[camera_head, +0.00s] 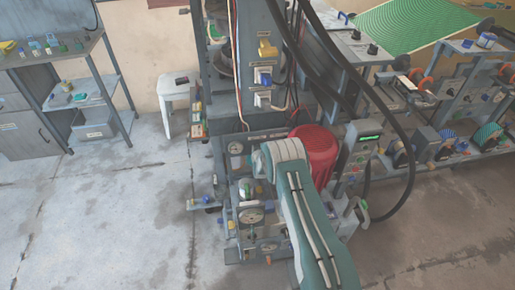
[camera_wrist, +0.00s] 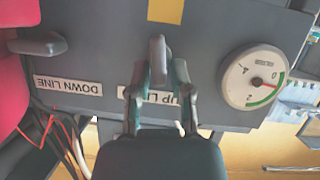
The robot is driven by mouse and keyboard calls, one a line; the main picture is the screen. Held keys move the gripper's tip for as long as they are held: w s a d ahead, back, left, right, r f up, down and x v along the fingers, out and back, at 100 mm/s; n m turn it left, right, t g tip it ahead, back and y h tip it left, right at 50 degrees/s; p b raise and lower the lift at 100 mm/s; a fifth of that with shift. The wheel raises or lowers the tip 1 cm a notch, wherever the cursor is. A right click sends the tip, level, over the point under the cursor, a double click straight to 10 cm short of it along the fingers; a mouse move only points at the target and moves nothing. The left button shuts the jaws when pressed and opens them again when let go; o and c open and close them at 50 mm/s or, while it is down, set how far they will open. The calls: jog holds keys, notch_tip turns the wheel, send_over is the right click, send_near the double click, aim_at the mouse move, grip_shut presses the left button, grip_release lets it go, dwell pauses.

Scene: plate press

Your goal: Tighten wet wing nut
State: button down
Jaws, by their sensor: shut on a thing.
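The wing nut stands roughly vertical in the picture. I cannot tell whether either one is wet. In the head view my arm reaches to the press, and the fingers and wing nuts are hidden.
A round gauge (camera_wrist: 252,78) with a red pointer is right of my gripper on the grey panel (camera_wrist: 205,30). Red and other wires (camera_wrist: 62,145) hang at lower left.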

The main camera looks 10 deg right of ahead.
jog(key=shift+m, duration=0.3)
dwell(0.4)
jog(key=shift+d+f+m+y, duration=0.1)
jog(key=shift+d+m+y, duration=0.1)
jog(key=shift+m+y, duration=0.4)
jog(key=shift+d+f+m+y, duration=0.1)
jog(key=shift+d+m+y, duration=0.1)
jog(key=shift+m+y, duration=0.35)
jog(key=m+y, duration=0.1)
jog(key=m, duration=0.2)
jog(key=d+f+m+t+y, duration=0.1)
jog(key=m+y, duration=0.1)
jog(key=m, duration=0.1)
jog(key=m+y, duration=0.1)
jog(key=m, duration=0.2)
jog(key=shift+s+d+f+t+y, duration=0.1)
jog(key=shift+d+f+t+y, duration=0.05)
jog(key=shift+t+y, duration=0.25)
jog(key=shift+m, duration=0.25)
jog(key=shift+f, duration=0.1)
jog(key=c, duration=0.7)
grip_release()
